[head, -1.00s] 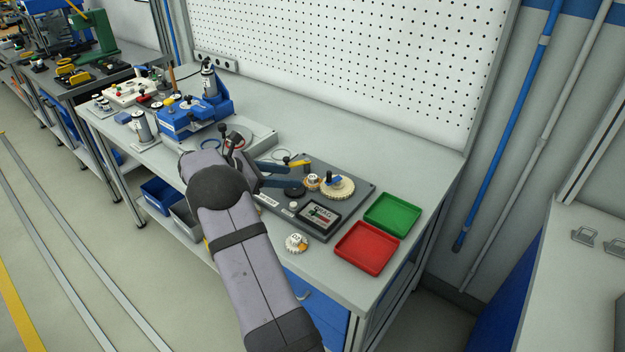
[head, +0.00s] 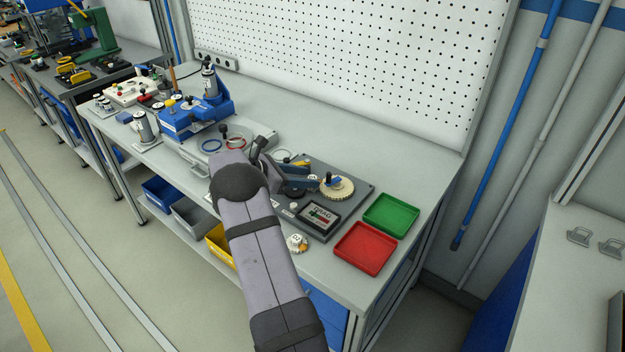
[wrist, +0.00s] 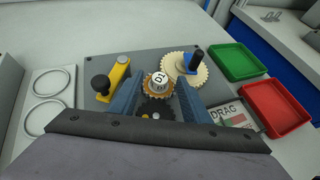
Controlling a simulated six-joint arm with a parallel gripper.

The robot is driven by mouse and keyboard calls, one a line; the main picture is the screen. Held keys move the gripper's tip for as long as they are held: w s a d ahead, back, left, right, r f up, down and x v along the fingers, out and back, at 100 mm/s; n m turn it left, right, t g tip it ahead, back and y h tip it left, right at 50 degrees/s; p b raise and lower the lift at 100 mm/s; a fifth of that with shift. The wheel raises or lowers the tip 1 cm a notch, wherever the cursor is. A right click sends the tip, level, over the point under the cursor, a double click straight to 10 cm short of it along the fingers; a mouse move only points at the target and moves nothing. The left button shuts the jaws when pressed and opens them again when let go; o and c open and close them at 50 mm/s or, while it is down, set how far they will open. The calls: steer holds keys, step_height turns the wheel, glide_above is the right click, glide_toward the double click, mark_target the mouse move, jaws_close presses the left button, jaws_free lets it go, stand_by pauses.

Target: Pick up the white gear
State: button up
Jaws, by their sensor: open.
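My gripper (head: 314,178) is open above the dark grey board, also seen in the wrist view (wrist: 158,82). A small tan gear with a white, marked top (wrist: 157,81) lies between its blue fingers in the wrist view; contact cannot be told. The arm mostly hides it in the head view. A larger cream-white gear (wrist: 188,72) with a blue and black handle is just beyond the right finger, also in the head view (head: 343,190). A small white gear-like piece with an orange patch (head: 297,243) lies on the table in front of the board.
The dark board (head: 362,191) also holds a black gear (wrist: 154,108), a yellow handle with a black knob (wrist: 115,78) and a framed "DRAG" label (head: 319,216). Green (head: 391,214) and red (head: 365,248) trays are to the right. A blue fixture (head: 195,115) is at the left.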

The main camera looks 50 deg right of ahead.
steer(key=shift+s+d+f, duration=0.25)
steer(key=shift+d+f, duration=0.1)
steer(key=shift+d, duration=0.15)
steer(key=shift+c, duration=0.6)
jaws_close()
steer(key=shift+r, duration=0.1)
step_height(320, 180, up, 10)
steer(key=b, duration=0.1)
steer(key=shift+b, duration=0.35)
